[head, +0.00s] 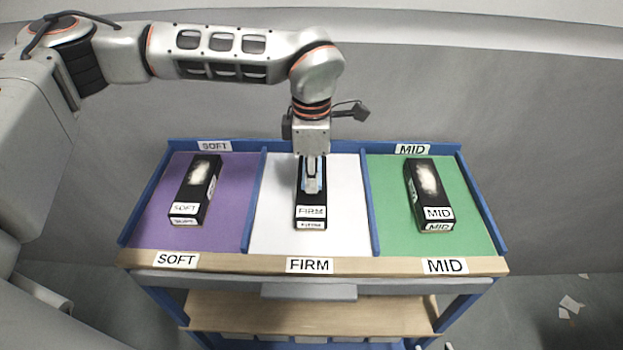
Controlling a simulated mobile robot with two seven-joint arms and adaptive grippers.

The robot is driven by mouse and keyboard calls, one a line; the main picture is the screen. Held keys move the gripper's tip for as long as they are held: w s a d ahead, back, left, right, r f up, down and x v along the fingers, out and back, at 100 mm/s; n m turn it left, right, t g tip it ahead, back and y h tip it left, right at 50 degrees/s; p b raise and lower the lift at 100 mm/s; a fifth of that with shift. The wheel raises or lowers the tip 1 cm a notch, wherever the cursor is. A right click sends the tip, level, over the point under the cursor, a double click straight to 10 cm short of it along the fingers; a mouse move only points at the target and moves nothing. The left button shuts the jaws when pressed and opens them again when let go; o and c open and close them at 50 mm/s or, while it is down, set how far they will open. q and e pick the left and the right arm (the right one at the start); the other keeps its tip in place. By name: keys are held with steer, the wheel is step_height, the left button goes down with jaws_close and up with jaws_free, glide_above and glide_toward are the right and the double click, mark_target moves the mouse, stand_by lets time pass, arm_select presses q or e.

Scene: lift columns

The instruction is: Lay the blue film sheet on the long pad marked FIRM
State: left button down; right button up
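The long black pad marked FIRM (311,224) lies on the white middle section of the cart top, its label facing me. My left gripper (312,189) points straight down over the middle of this pad, its fingertips at or just above the pad's top. Light blue film (304,178) shows beside and behind the fingers, over the pad. The gripper hides much of the film and the pad's far half. I cannot tell whether the fingers still pinch the film. My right gripper is not in view.
A black pad marked SOFT (195,190) lies on the purple section at left, and one marked MID (429,195) on the green section at right. Both have whitish patches on top. Low blue dividers (369,205) separate the sections. A wooden front edge (220,262) carries matching labels.

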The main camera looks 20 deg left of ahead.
arm_select(q)
steer(key=shift+f, duration=0.25)
stand_by(0.3)
steer(key=shift+f, duration=0.25)
stand_by(1.2)
steer(key=c, duration=2.2)
jaws_free()
steer(key=o, duration=0.5)
